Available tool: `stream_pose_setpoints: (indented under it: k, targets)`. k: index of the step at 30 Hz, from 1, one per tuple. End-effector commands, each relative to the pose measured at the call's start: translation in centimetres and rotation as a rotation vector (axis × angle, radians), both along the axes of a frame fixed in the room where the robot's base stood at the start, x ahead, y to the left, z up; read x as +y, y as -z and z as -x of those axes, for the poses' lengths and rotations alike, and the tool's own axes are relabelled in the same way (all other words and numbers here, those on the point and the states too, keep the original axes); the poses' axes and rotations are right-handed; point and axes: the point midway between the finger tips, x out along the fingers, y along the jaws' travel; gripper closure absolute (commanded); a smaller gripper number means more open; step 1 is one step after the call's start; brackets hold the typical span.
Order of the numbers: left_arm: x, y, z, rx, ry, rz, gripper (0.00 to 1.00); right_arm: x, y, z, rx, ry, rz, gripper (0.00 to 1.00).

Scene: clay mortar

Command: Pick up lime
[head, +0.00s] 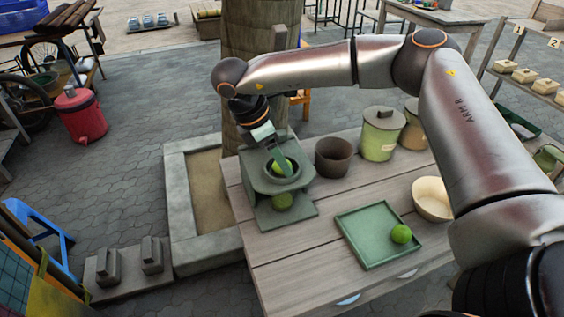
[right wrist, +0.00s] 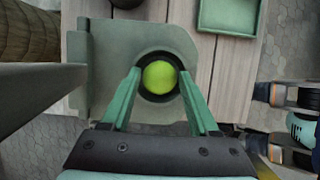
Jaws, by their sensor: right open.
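A green lime (head: 279,164) sits in the round dark opening of a grey-green stand (head: 300,212) on the table; it also shows in the right wrist view (right wrist: 160,77). My right gripper (head: 281,162) is over the ring, pointing down. In the right wrist view its fingers (right wrist: 159,76) are apart, one on each side of the lime. I cannot tell whether they touch it. My left gripper is not seen.
A dark brown pot (head: 333,158) stands close right of the stand, with a lidded green canister (head: 381,134) beyond it. A pale bowl (head: 432,200) sits near the tray. A tree trunk (head: 258,50) rises behind the table. Bare planks (head: 290,275) lie in front.

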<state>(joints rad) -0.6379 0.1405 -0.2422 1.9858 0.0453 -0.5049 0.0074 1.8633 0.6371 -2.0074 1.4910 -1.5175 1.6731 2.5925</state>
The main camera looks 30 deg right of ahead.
Motion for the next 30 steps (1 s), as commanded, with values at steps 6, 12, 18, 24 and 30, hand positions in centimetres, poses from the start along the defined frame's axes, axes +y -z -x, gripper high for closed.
stream_pose_setpoints:
  k: [6, 12, 18, 24, 30]
  targets:
    - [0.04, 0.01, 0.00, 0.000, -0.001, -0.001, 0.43, 0.01, 0.01, 0.00, 0.001, 0.001, 0.000, 0.55]
    - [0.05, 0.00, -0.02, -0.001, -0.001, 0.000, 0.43, 0.03, 0.01, -0.01, 0.001, 0.001, 0.000, 0.77]
    - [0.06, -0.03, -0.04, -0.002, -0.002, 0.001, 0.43, 0.03, 0.00, -0.01, 0.001, 0.001, 0.000, 1.00]
    - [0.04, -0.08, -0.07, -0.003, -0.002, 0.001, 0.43, 0.04, 0.00, -0.02, 0.000, 0.000, 0.000, 1.00]
    - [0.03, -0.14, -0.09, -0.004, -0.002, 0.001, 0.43, 0.04, -0.60, -0.06, -0.002, 0.001, -0.001, 1.00]
